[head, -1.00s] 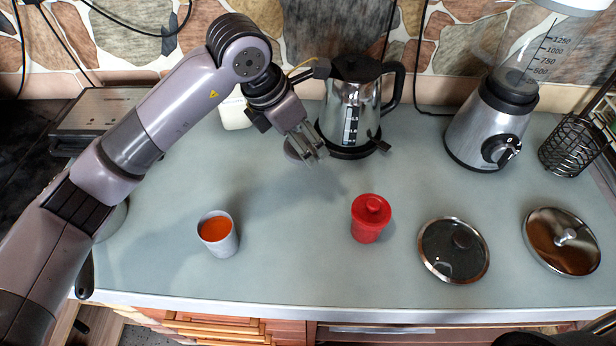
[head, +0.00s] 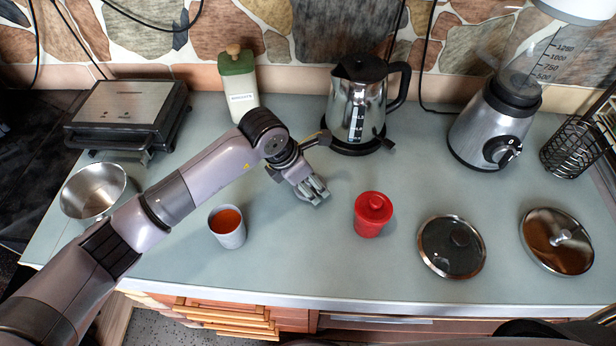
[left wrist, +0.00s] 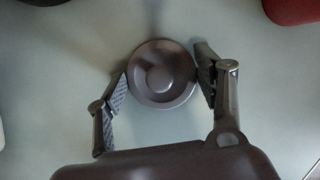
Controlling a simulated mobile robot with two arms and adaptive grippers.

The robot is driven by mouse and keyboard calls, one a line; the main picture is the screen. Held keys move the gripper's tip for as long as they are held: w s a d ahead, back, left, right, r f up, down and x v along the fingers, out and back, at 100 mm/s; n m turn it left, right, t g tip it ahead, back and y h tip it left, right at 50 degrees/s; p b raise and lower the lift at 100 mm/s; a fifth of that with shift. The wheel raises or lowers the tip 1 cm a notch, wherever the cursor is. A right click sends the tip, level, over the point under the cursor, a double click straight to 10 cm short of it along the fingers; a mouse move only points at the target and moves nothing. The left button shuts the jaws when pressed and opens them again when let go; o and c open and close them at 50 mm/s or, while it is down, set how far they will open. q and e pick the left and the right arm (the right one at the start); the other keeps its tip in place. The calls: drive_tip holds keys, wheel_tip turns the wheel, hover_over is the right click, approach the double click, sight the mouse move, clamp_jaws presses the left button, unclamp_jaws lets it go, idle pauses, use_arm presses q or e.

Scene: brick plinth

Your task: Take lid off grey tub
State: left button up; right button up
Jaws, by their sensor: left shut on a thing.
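The grey tub (head: 228,239) stands upright and open on the counter, with orange contents showing inside. My left gripper (head: 316,190) is low over the counter, to the right of the tub and left of the red lidded tub (head: 370,217). In the left wrist view the left gripper (left wrist: 163,85) has its two fingers on either side of a round grey-brown lid (left wrist: 162,88) with a central knob, and is shut on it. In the head view the lid is mostly hidden by the gripper; whether it touches the counter I cannot tell. My right gripper is not in view.
A kettle (head: 352,110) stands behind my left gripper. A glass lid (head: 440,262) and a metal lid (head: 545,258) lie at the right. A green-topped canister (head: 243,95), a metal bowl (head: 83,193) and a blender (head: 480,135) stand around. The counter's front middle is clear.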

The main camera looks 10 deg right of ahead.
use_arm(q)
drive_tip(key=shift+f, duration=0.1)
drive_tip(key=o, duration=1.3)
drive_tip(key=shift+c, duration=0.2)
drive_tip(key=shift+r, duration=0.25)
drive_tip(key=b+v, duration=0.2)
drive_tip(key=v, duration=0.9)
drive_tip(key=shift+r, duration=0.4)
drive_tip(key=shift+s+a+f, duration=0.1)
drive_tip(key=shift+s+a, duration=0.05)
